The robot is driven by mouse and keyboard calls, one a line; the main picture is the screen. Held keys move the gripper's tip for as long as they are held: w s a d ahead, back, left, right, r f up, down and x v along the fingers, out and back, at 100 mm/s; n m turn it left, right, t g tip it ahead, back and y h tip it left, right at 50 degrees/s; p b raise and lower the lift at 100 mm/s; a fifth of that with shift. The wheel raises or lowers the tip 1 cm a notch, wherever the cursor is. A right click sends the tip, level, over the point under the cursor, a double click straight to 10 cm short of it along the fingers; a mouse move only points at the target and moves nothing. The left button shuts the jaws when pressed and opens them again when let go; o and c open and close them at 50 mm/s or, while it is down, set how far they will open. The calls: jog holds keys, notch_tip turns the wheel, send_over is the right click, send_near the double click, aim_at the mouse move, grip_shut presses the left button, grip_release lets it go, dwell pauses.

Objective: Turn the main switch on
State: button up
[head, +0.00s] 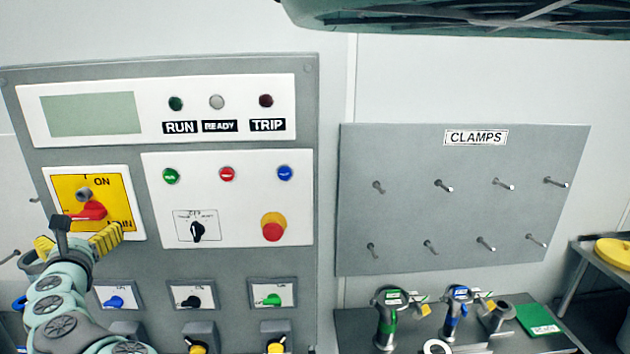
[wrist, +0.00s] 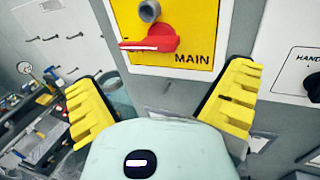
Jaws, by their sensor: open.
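The main switch is a red rotary handle (head: 88,211) on a yellow plate (head: 118,190), at the left of the grey control panel (head: 225,264). "ON" is printed at the top of the plate and "MAIN" at its lower right. In the wrist view the red handle (wrist: 150,40) lies roughly horizontal, with a grey round boss (wrist: 150,11) above it. My gripper (wrist: 165,85) is open, its yellow fingers apart below the plate on either side. The fingers do not appear to touch the handle. In the head view my gripper (head: 75,243) covers the plate's lower edge.
The panel also carries a red emergency button (head: 273,229), a black selector (head: 198,231) and several coloured buttons. To the right, a clamps board (head: 462,215) with empty pegs hangs above a table with green and blue-marked clamps (head: 387,318).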

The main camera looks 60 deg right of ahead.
aim_at(91, 217)
jog(key=shift+x, duration=2.35)
jog(key=shift+f+b+x, duration=0.2)
jog(key=shift+b+x, duration=0.45)
jog(key=shift+x, duration=1.1)
jog(key=shift+w+d+b, duration=0.3)
jog(key=shift+w+d, duration=0.05)
jog(key=shift+w, duration=0.15)
jog(key=shift+c, duration=0.3)
jog(key=shift+a, duration=0.15)
jog(key=c, duration=1.2)
